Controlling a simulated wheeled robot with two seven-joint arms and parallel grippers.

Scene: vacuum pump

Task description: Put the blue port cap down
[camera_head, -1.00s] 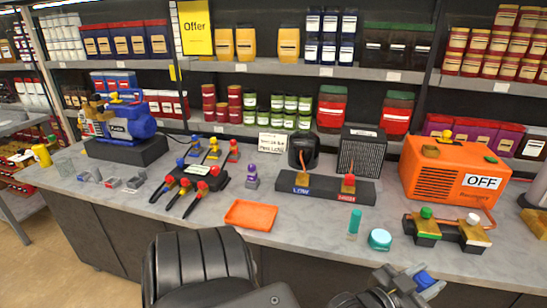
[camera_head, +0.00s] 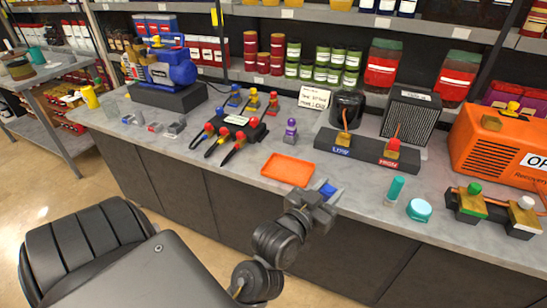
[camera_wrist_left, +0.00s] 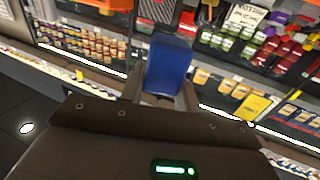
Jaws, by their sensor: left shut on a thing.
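The blue port cap (camera_head: 328,189) is between the fingers of my left gripper (camera_head: 325,194). In the left wrist view the cap (camera_wrist_left: 168,66) shows as a blue block gripped between the two fingertips (camera_wrist_left: 166,88). In the head view the gripper is near the front edge of the counter, just right of and nearer than the shallow orange tray (camera_head: 288,168). The tray looks empty. I cannot tell how high the cap is above the counter. My right gripper is not in view.
Right of the cap stand a teal bottle (camera_head: 394,190) and a round teal jar (camera_head: 419,210). Behind are a purple-topped item (camera_head: 291,130) and the LOW/HIGH block (camera_head: 365,152). Cables with coloured ends (camera_head: 220,140) lie left of the tray. A blue pump (camera_head: 170,66) stands back left.

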